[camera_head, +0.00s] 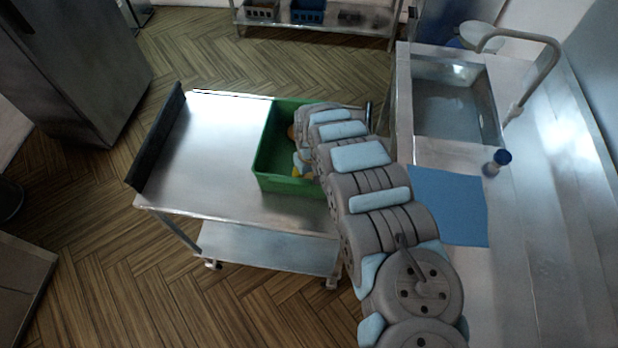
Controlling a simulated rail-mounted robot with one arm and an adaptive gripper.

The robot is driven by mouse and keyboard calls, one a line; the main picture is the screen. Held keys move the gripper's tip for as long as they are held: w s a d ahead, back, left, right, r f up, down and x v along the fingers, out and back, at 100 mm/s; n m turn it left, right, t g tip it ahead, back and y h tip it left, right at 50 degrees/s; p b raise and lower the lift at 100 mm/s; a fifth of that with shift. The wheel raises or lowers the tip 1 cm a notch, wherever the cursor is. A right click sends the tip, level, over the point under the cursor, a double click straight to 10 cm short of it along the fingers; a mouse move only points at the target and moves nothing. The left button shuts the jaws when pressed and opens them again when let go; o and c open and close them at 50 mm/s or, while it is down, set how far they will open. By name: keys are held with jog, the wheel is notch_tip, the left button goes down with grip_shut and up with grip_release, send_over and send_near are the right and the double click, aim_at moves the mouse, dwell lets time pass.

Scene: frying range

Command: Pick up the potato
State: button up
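A green crate (272,155) stands on the right part of a steel cart (215,150). A small brownish rounded thing (291,131) shows inside the crate beside my arm; it may be the potato, but it is too small and too covered to be sure. A small yellow and whitish thing (298,168) shows lower in the crate, against my arm. My arm reaches from the lower right over the crate and covers its right half. My gripper's fingers are hidden behind the arm's end, so their opening and any hold do not show.
Right of the cart is a steel counter with a sink (450,110), a tap (540,75), a blue mat (450,205) and a small blue-capped shaker (496,163). The cart's left half is bare. A dark raised edge (158,135) bounds its left side.

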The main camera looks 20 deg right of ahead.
jog(key=shift+f, duration=0.1)
jog(key=c, duration=1)
